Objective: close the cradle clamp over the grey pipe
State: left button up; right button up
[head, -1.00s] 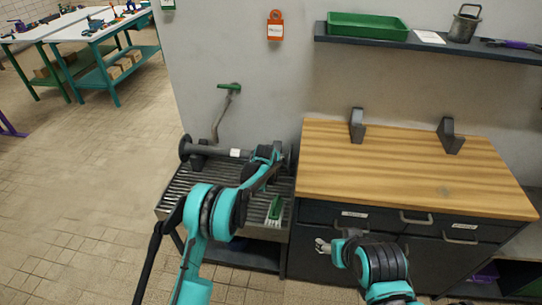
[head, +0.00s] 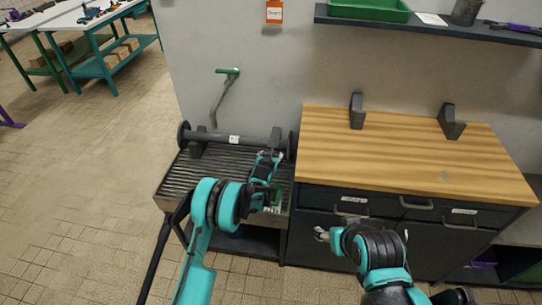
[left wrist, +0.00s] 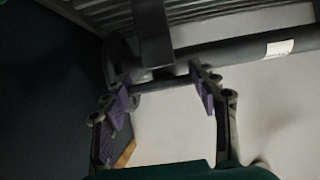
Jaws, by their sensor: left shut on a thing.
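The grey pipe (head: 225,138) lies across the back of the ribbed bench, with a white label on it. It also shows in the left wrist view (left wrist: 240,53). The cradle clamp (head: 276,136) stands dark at the pipe's right end; in the left wrist view its dark band (left wrist: 152,35) crosses the pipe. My left gripper (head: 267,157) is just in front of the clamp. In the left wrist view its fingers (left wrist: 162,88) stand apart with a thin dark bar of the clamp between them. My right gripper (head: 322,234) is before the cabinet, clear of the pipe; its finger state is too small to tell.
A wooden worktop (head: 390,160) with two dark brackets stands to the right. A lever with a green grip (head: 228,71) is on the wall.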

pick_arm(q)
jog(key=o, duration=1.7)
jog(key=shift+w+f, duration=0.1)
jog(key=v, duration=1.2)
